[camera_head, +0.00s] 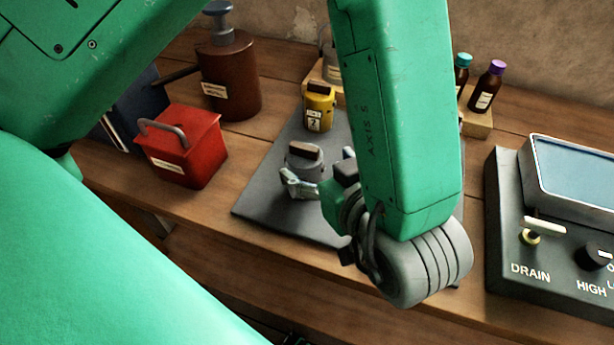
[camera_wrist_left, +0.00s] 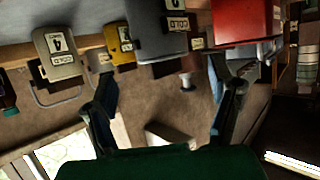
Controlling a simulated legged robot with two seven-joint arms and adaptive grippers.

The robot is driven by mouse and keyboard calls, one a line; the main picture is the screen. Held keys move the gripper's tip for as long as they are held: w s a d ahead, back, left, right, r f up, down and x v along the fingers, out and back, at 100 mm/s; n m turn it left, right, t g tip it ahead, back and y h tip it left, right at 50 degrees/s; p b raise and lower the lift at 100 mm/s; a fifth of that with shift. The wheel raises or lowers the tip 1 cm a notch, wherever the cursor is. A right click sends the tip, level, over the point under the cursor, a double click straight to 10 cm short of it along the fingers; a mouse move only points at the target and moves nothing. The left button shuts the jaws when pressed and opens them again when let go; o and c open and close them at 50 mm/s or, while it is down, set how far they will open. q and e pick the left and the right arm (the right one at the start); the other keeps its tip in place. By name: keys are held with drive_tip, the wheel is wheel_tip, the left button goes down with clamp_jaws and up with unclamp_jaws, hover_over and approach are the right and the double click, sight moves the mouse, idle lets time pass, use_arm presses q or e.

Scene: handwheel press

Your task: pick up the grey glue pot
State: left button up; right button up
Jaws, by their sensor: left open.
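A grey pot (camera_head: 303,165) with a brown block-like top stands upright on the dark mat (camera_head: 262,195); I take it for the glue pot. My left gripper (camera_head: 318,172) is open, close beside the pot on its near right side. One finger shows in front of the pot; the other is partly hidden. In the left wrist view, seen upside down, a grey pot (camera_wrist_left: 153,35) appears at the top, beyond and between the spread fingers of the gripper (camera_wrist_left: 163,75). Nothing is held. Whether a finger touches the pot I cannot tell. My right gripper is not in view.
A yellow pot (camera_head: 319,108) stands behind the grey one. Another grey container (camera_head: 329,62) is half hidden by my arm. A red box (camera_head: 183,147) and brown canister (camera_head: 229,78) stand left. Small bottles (camera_head: 487,88) and a control panel (camera_head: 545,245) are right.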

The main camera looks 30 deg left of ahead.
sight(310, 163)
use_arm(q)
drive_tip(key=shift+f+b+x, duration=0.1)
drive_tip(key=shift+b+x, duration=0.1)
drive_tip(key=shift+x, duration=1.2)
drive_tip(key=shift+f+b+x, duration=0.15)
drive_tip(key=shift+b+x, duration=0.05)
drive_tip(key=shift+x, duration=1.25)
drive_tip(key=shift+s+d, duration=0.1)
drive_tip(key=shift+s, duration=0.05)
clamp_jaws()
